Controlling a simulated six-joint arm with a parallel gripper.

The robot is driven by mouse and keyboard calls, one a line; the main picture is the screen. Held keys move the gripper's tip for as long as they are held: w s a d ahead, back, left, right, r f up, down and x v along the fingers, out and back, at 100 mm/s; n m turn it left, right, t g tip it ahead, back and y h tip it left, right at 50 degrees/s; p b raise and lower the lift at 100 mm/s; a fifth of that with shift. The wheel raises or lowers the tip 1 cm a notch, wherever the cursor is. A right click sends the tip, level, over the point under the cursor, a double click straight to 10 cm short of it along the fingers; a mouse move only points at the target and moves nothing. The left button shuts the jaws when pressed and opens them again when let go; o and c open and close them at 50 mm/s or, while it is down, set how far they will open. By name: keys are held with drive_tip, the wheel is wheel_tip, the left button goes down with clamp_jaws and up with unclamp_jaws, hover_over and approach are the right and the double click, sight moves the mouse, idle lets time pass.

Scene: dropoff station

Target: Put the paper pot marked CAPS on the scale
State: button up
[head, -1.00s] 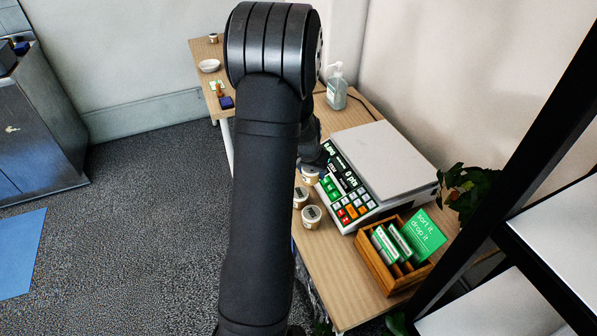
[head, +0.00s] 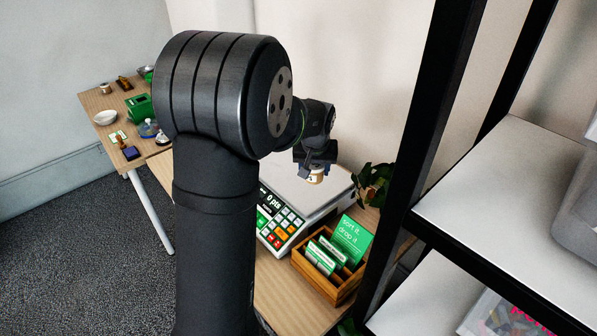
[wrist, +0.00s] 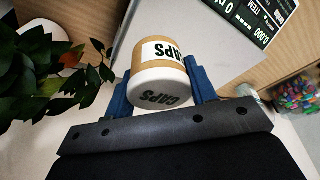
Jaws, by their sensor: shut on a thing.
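The paper pot marked CAPS (wrist: 160,90) is tan with a white lid and a label, both reading CAPS. My gripper (wrist: 158,70) is shut on it, with a blue finger on each side. In the head view the pot (head: 315,178) hangs below my gripper (head: 314,172), in front of the scale's pale plate. The scale (head: 285,188) has a flat plate and a dark panel with coloured keys. I cannot tell exactly how high the pot is above the plate. In the wrist view part of the plate (wrist: 190,30) shows behind the pot.
A wooden box (head: 318,284) with green cards and a green sign (head: 351,241) stands in front of the scale. A leafy plant (head: 372,183) is right of it. A black-framed shelf (head: 425,140) rises on the right. My arm hides part of the table.

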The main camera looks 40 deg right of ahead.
drive_tip(key=shift+s+d+r, duration=0.3)
drive_tip(key=shift+s+d, duration=0.1)
drive_tip(key=shift+s, duration=0.05)
hover_over(288, 185)
drive_tip(key=f, duration=0.6)
drive_tip(key=shift+s+a+f, duration=0.3)
drive_tip(key=shift+f, duration=2.05)
drive_tip(key=shift+f, duration=0.15)
drive_tip(key=o, duration=1)
drive_tip(key=shift+c, duration=0.2)
drive_tip(key=v, duration=1.2)
